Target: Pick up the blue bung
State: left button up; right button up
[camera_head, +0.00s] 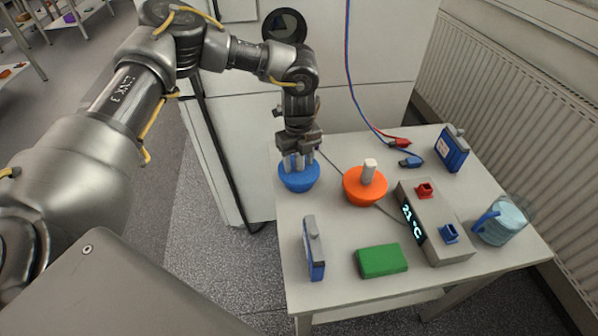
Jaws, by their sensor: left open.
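The blue bung (299,178) stands on the white table near its left edge, towards the back. My left gripper (300,160) points straight down over the bung, with its fingers around the bung's upper part. It is open; the fingers hide the bung's top, and I cannot tell whether they touch it. My right gripper is not in view.
An orange bung (365,187) with a pale knob stands right of the blue one. A temperature box (432,222), a green block (381,261), two blue-grey packs (314,250) (451,149), a jug (500,222) and red and blue cables (381,134) share the table (340,222).

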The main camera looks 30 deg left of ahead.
pick_arm(q)
jog(key=shift+c, duration=0.2)
grip_shut()
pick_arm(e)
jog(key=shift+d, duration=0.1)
pick_arm(q)
jog(key=shift+r, duration=0.1)
jog(key=shift+w+r+b, duration=0.1)
jog(key=shift+r+b, duration=0.25)
jog(key=shift+r, duration=0.15)
jog(key=s+d+r+b, duration=0.3)
jog(key=s+d+r, duration=0.2)
jog(key=s+r, duration=0.7)
jog(key=shift+s, duration=0.6)
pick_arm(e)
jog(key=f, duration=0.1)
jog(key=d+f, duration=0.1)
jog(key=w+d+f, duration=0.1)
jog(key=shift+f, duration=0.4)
pick_arm(q)
jog(key=shift+r, duration=0.1)
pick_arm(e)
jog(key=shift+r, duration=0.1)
